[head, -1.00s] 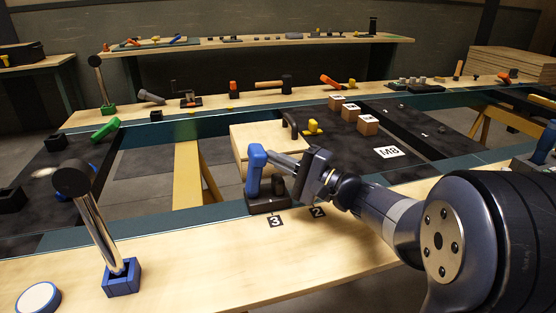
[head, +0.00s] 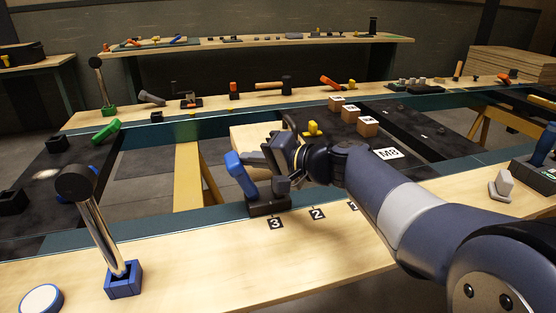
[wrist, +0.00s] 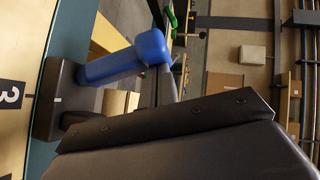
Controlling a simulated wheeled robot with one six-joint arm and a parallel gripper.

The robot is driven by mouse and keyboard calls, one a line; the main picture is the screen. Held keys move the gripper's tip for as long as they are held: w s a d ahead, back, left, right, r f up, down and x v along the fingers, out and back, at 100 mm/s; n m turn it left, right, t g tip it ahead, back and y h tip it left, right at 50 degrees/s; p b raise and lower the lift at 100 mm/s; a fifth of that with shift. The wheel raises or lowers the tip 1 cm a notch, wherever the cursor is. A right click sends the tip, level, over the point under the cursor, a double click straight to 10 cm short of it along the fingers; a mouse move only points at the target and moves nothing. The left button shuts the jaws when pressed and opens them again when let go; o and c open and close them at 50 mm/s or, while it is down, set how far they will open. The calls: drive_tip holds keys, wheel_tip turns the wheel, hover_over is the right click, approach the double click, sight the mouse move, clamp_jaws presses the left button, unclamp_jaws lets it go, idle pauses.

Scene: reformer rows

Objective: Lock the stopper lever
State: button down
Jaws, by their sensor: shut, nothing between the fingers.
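The stopper lever has a blue handle (head: 241,175) leaning up and to the left from its dark base (head: 268,207) on the near rail, behind tag 3. In the wrist view the blue handle (wrist: 125,58) lies at left centre, rising from the dark base (wrist: 52,100). My gripper (head: 256,158) is shut and empty, just right of the handle near its upper part. I cannot tell whether the fingers touch the handle. In the wrist view a dark part of my gripper covers the lower middle.
Tags 3 (head: 275,223) and 2 (head: 317,213) mark the near bench. A chrome lever with a black knob (head: 76,181) stands in a blue socket (head: 123,279) at left. A wooden box (head: 250,138) lies behind the stopper. The bench front between socket and tags is clear.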

sight(234, 163)
drive_tip(key=a+h+p, duration=0.1)
drive_tip(key=a+n, duration=0.1)
drive_tip(key=shift+s+a+r+n+h+p, duration=0.15)
drive_tip(key=shift+s+a+n+h+p, duration=0.15)
drive_tip(key=shift+s+h+p, duration=0.1)
drive_tip(key=shift+s+a+f+n+h+p, duration=0.15)
drive_tip(key=shift+a+f+n+h+p, duration=0.1)
drive_tip(key=shift+a+n+h+p, duration=0.25)
drive_tip(key=shift+s+a+f+n+h+p, duration=0.15)
drive_tip(key=shift+a+f+h+p, duration=0.3)
drive_tip(key=shift+a, duration=0.15)
drive_tip(key=shift+s+a+f+n+h+p, duration=0.15)
drive_tip(key=shift+a+f+h+p, duration=0.15)
drive_tip(key=shift+a+f+h, duration=0.2)
